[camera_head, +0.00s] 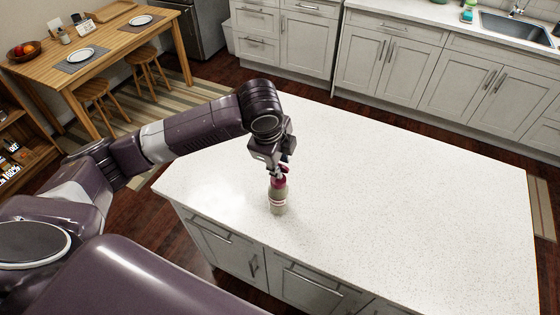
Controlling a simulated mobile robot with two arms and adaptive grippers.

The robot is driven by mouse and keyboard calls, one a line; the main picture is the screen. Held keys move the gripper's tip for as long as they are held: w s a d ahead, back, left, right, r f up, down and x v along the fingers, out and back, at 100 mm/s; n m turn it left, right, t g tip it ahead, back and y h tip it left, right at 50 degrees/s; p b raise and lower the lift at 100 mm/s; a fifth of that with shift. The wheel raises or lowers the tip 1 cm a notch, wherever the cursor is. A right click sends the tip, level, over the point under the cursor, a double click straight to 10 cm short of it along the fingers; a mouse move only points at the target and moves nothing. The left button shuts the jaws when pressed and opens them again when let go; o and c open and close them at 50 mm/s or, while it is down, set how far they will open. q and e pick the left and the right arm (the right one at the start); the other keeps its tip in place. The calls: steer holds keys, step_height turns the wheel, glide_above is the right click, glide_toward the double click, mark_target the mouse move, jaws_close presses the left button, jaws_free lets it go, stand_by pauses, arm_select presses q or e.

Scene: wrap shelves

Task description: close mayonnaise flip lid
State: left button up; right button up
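The mayonnaise bottle (278,198) stands upright on the white island top, near its front left edge. It has a pale body, a label low down and a dark red cap (279,182). My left gripper (281,174) is right at the cap, above the bottle, pointing down. The fingers are small and overlap the cap, so I cannot tell whether they touch it or how far apart they are. The lid's own position is hidden by the gripper. My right gripper is not in view.
The white island counter (400,190) is otherwise bare, with wide free room right of the bottle. Its front edge is close to the bottle. A wooden table (112,42) with plates and stools stands at the back left. Cabinets and a sink (515,28) line the back.

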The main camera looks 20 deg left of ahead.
mark_target(276, 183)
arm_select(q)
steer(key=shift+c, duration=0.5)
jaws_close()
steer(key=shift+f, duration=0.1)
steer(key=shift+s+f+t+b, duration=0.35)
steer(key=shift+s+t+b, duration=0.2)
steer(key=shift+t+b, duration=0.4)
steer(key=t+b, duration=0.2)
steer(key=s+f+t+b, duration=0.1)
steer(key=b, duration=0.1)
steer(key=shift+s+t, duration=0.1)
steer(key=shift+t, duration=0.25)
steer(key=shift+s+t+b, duration=0.15)
steer(key=shift+t+b, duration=0.55)
steer(key=shift+b, duration=0.6)
steer(key=shift+o, duration=0.5)
jaws_free()
steer(key=shift+r, duration=0.1)
